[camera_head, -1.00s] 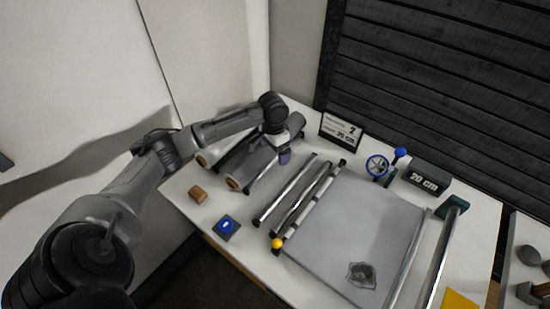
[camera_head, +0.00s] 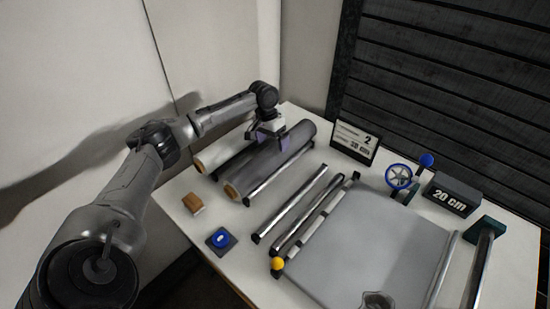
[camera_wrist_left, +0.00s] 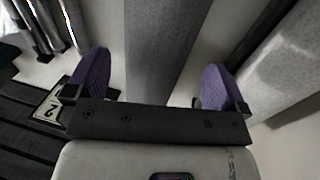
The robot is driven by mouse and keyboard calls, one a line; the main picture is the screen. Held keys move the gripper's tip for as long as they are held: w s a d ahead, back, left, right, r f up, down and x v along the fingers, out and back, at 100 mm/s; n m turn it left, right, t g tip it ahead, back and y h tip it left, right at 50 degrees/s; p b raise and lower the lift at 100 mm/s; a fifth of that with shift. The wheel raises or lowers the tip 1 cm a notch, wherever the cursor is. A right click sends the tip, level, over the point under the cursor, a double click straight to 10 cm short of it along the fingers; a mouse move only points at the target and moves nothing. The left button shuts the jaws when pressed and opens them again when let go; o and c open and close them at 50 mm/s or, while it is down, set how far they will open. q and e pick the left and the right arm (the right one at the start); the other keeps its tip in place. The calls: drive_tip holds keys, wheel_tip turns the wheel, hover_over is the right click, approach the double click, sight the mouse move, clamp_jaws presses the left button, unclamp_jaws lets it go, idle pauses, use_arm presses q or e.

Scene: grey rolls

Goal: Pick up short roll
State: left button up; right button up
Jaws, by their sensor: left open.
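Two grey rolls with brown cores lie side by side on dark racks at the left of the table. The nearer roll (camera_head: 273,161) shows nearly its whole length in the head view. The farther roll (camera_head: 225,151) is partly hidden behind my left arm, so I cannot tell which is shorter. My left gripper (camera_head: 270,138) is over the nearer roll, its purple fingers open. In the left wrist view, the fingertips (camera_wrist_left: 153,80) stand on either side of the nearer roll (camera_wrist_left: 160,45), with gaps showing. The farther roll (camera_wrist_left: 285,65) is to the right there.
A wooden block (camera_head: 193,203) and a blue button (camera_head: 221,239) are in front of the rolls. Metal bars (camera_head: 292,204) and a grey cutting bed (camera_head: 375,245) lie to the right. A sign (camera_head: 355,142) stands behind.

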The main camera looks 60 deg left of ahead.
sight(274, 155)
use_arm(q)
drive_tip(key=shift+s+d+f+b, duration=0.1)
drive_tip(key=shift+d+f+b, duration=0.25)
drive_tip(key=shift+f, duration=0.65)
drive_tip(key=shift+w+d+f+b, duration=0.1)
drive_tip(key=shift+f+b, duration=0.3)
drive_tip(key=shift+f, duration=0.6)
drive_tip(key=shift+s+d+f+b, duration=0.1)
drive_tip(key=shift+d+f+b, duration=0.25)
drive_tip(key=shift+f, duration=0.65)
drive_tip(key=shift+a, duration=0.1)
drive_tip(key=shift+c, duration=0.5)
drive_tip(key=shift+r, duration=0.1)
drive_tip(key=c, duration=0.9)
